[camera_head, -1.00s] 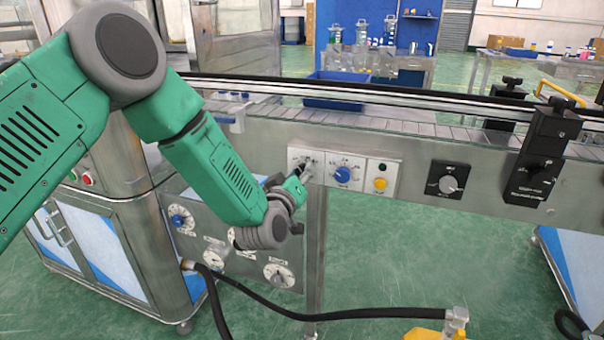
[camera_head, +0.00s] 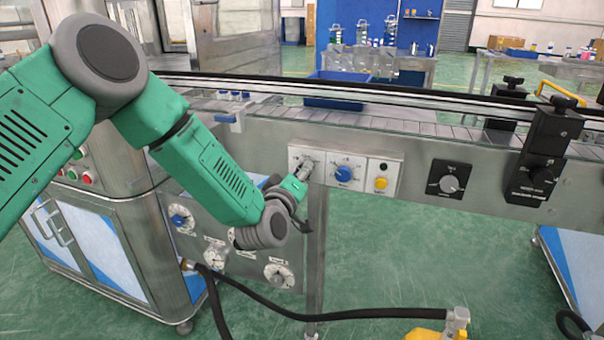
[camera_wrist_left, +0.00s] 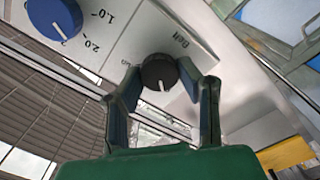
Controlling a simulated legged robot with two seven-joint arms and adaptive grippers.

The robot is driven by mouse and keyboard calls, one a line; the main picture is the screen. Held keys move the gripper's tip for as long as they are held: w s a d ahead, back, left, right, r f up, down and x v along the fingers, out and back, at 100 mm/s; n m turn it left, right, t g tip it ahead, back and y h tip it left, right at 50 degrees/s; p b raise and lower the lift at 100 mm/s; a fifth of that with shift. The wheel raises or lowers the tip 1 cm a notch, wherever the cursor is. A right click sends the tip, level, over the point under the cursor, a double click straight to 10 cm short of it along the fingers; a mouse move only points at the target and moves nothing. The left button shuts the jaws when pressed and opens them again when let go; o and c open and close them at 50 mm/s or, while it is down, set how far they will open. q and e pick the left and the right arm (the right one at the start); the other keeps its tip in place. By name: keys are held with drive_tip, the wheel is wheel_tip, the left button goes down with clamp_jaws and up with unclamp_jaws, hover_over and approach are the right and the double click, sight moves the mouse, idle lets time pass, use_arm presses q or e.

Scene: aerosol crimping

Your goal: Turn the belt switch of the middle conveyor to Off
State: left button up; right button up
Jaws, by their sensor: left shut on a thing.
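The belt switch is a black knob with a white pointer line, in the left wrist view (camera_wrist_left: 159,74). It sits on a pale panel (camera_head: 294,156) on the side of the conveyor (camera_head: 420,145), beside a printed "Belt" label. My left gripper (camera_head: 306,168) reaches the left end of that panel in the head view and largely covers the knob there. In the left wrist view its two fingers (camera_wrist_left: 160,85) stand on either side of the knob and are shut on it. My right gripper is not in view.
A blue dial (camera_head: 343,174) and a yellow button (camera_head: 381,183) sit close to the right of the switch. A black speed dial (camera_head: 448,183) is farther right. Below, a steel panel carries dials (camera_head: 279,275). A black hose (camera_head: 370,312) runs near the floor.

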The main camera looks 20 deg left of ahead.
use_arm(q)
drive_tip(key=o, duration=1.1)
drive_tip(key=shift+a+f, duration=0.1)
drive_tip(key=shift+f, duration=0.05)
drive_tip(key=shift+o, duration=0.2)
drive_tip(key=s, duration=1.2)
drive_tip(key=shift+a, duration=0.2)
